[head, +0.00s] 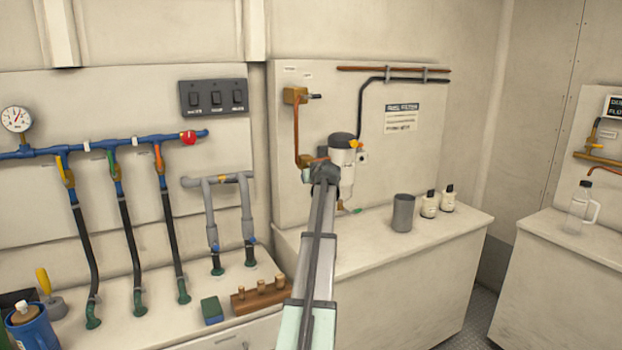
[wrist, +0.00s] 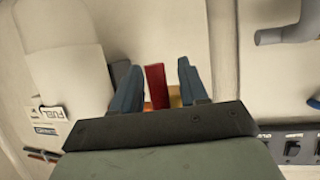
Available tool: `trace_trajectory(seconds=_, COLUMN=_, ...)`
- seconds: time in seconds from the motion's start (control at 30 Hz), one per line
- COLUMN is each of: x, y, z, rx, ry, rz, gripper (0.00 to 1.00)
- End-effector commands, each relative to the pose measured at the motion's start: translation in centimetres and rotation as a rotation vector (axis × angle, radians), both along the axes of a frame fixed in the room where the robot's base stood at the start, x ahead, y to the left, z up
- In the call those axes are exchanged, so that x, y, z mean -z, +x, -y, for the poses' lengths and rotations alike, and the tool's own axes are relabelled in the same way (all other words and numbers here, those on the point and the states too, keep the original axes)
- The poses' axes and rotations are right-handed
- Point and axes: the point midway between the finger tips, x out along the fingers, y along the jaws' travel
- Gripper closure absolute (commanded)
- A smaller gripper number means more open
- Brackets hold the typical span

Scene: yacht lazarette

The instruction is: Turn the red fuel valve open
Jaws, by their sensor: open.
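A red valve handle (wrist: 155,86) shows in the wrist view, upright in the picture. A little orange and yellow, perhaps the valve body, shows behind its base. My gripper (wrist: 154,67) is open, with one blue-grey finger on each side of the handle. The right finger looks farther from it than the left; I cannot tell whether either touches. In the head view my own arm reaches to the fuel panel (head: 412,165), beside the copper pipe and the white filter (head: 342,170). My arm's end hides the red handle and my fingertips there.
A blue pipe manifold (head: 83,147) with a red knob (head: 188,138) and a switch panel (head: 213,97) is on the left wall. A grey cup (head: 403,212) and two white bottles (head: 430,205) stand right of my arm. The counter between cup and arm is mostly clear.

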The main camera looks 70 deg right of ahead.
Motion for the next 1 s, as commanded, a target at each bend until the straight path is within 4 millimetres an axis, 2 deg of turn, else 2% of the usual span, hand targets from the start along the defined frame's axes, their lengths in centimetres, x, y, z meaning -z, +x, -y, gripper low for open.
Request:
trace_trajectory(seconds=0.1, x=-0.01, y=-0.01, z=-0.02, rx=0.0, ry=0.0, rz=0.0, gripper=0.58)
trace_trajectory(seconds=0.53, x=-0.04, y=-0.03, z=-0.03, rx=0.0, ry=0.0, rz=0.0, gripper=0.99)
trace_trajectory(seconds=1.0, x=-0.02, y=-0.09, z=0.02, rx=0.0, ry=-0.018, rz=-0.018, gripper=1.0)
